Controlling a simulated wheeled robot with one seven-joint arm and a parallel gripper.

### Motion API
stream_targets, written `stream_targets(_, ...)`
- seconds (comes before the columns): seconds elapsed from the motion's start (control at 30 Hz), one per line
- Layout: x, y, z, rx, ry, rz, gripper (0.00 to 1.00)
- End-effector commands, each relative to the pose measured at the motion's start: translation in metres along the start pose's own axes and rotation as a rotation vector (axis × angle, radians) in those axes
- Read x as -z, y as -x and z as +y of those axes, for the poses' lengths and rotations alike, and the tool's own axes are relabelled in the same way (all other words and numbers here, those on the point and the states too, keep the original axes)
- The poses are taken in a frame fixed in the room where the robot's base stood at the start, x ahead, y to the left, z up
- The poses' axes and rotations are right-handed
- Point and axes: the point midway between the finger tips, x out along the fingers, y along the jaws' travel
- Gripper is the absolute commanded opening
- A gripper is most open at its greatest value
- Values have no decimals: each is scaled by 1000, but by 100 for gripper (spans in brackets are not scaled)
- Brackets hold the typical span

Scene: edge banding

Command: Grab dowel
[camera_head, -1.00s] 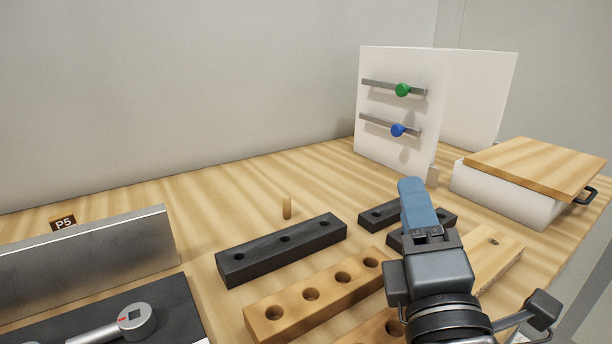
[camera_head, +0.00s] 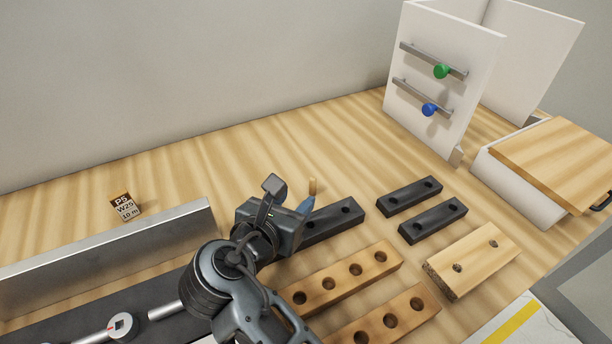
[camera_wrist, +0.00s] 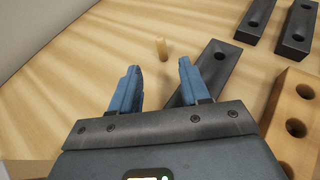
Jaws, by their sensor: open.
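A small light-wood dowel (camera_head: 312,186) stands upright on the wooden table, just behind a long black holed block (camera_head: 338,222). In the wrist view the dowel (camera_wrist: 162,48) lies ahead of my gripper (camera_wrist: 160,72), beyond the fingertips and roughly centred between them. My gripper's blue fingers are apart with nothing between them. In the head view my gripper (camera_head: 306,203) is close to the dowel, in front of it, over the left part of the black block. My wrist hides part of that block.
Two short black blocks (camera_head: 410,195), tan holed blocks (camera_head: 345,278) and a pale two-holed board (camera_head: 472,258) lie to the right. A metal fence (camera_head: 110,245) is at left. A white cabinet (camera_head: 440,85) stands behind right. The table behind the dowel is clear.

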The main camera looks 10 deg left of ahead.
Motion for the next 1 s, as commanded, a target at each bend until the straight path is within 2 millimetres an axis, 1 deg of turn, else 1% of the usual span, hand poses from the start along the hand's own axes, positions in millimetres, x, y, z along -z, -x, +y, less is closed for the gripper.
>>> stream_targets(0.03,-1,-7,-1,1,-1,-1,46)
stream_targets(0.27,-6,-30,-2,0,-4,0,46)
stream_targets(0.4,-13,-50,-3,0,-4,-1,46)
stream_targets(0.53,-10,-65,-2,-2,-4,0,46)
stream_targets(0.63,-10,-69,-2,-3,-4,1,46)
stream_targets(0.83,-10,-69,-2,-4,-5,0,46)
stream_targets(0.87,-10,-69,-2,-4,-5,0,44)
stream_targets(1.0,-10,-69,-2,-4,-5,0,31)
